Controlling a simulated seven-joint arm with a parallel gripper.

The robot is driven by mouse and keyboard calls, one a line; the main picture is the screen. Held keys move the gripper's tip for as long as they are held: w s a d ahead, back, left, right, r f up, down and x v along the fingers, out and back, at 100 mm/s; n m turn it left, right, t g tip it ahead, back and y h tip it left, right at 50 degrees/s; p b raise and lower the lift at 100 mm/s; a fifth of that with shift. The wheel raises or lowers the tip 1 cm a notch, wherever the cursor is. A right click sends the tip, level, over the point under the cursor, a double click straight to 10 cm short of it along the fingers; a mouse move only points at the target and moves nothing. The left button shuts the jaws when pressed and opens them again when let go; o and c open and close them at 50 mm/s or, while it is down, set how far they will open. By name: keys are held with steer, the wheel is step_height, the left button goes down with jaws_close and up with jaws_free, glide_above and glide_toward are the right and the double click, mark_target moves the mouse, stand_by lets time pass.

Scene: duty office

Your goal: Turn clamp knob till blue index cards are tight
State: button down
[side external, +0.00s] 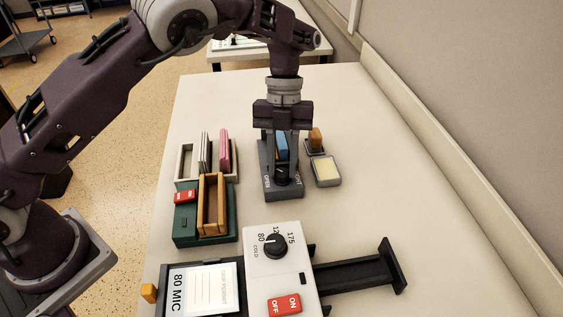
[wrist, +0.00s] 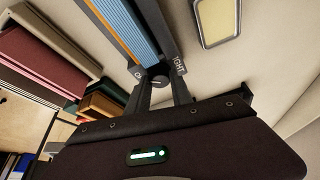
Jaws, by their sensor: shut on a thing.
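The clamp (side external: 283,193) is a dark grey block marked OPEN on its left and TIGHT on its right. Its black knob (side external: 282,175) sits at the near end; it also shows in the wrist view (wrist: 158,82). The blue index cards (side external: 281,146) stand on edge in the clamp behind the knob; the wrist view shows their blue edges (wrist: 132,22) beside an orange strip. My gripper (wrist: 160,88) reaches down over the clamp with its fingers shut on the knob, one on each side. The fingers partly hide the knob, and its exact pointing direction is unclear.
Left of the clamp are a tray (side external: 185,180) of white and pink cards and a green base (side external: 187,230) with a wooden box (side external: 211,205). A cream pad (side external: 327,170) lies close on the right. A laminator (side external: 255,292) stands in front.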

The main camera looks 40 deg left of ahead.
steer(key=shift+w+d+m+g+y, duration=0.15)
steer(key=shift+m+y, duration=0.25)
steer(key=shift+m, duration=0.7)
steer(key=shift+s+m+g+y, duration=0.15)
steer(key=shift+m+y, duration=0.25)
steer(key=shift+m, duration=0.7)
steer(key=shift+w, duration=0.1)
steer(key=c, duration=1.4)
jaws_free()
steer(key=shift+r, duration=0.1)
steer(key=v, duration=0.7)
steer(key=shift+d, duration=0.1)
